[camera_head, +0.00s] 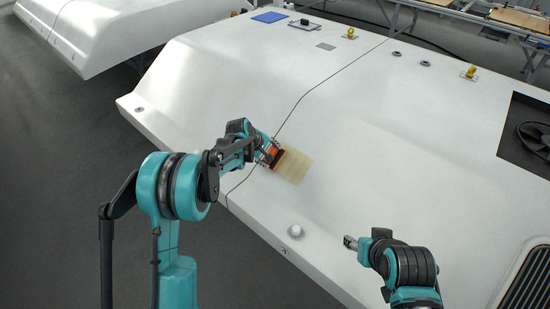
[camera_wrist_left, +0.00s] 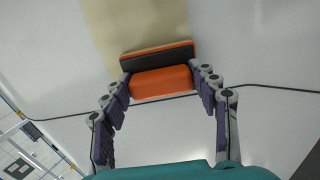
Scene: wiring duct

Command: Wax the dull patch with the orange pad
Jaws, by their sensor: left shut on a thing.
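The dull patch (camera_head: 297,169) is a tan, yellowish rectangle on the white panel (camera_head: 370,140), just right of a dark seam. It also shows in the wrist view (camera_wrist_left: 130,25). The orange pad (camera_wrist_left: 160,82) is an orange block with a dark layer and an orange strip on its far side. My left gripper (camera_head: 268,153) is shut on the pad, with a finger on each side of it. The pad is at the patch's left edge; whether it touches the surface is unclear. My right gripper (camera_head: 351,243) is over the panel's front part, apart from the patch, its fingers too small to read.
A white knob (camera_head: 296,231) stands near the front edge. A blue cloth (camera_head: 269,17), a grey device (camera_head: 304,25) and yellow fittings (camera_head: 351,34) are at the back. A dark recess with a fan (camera_head: 535,138) and a grille (camera_head: 527,283) lie right. The panel right of the patch is clear.

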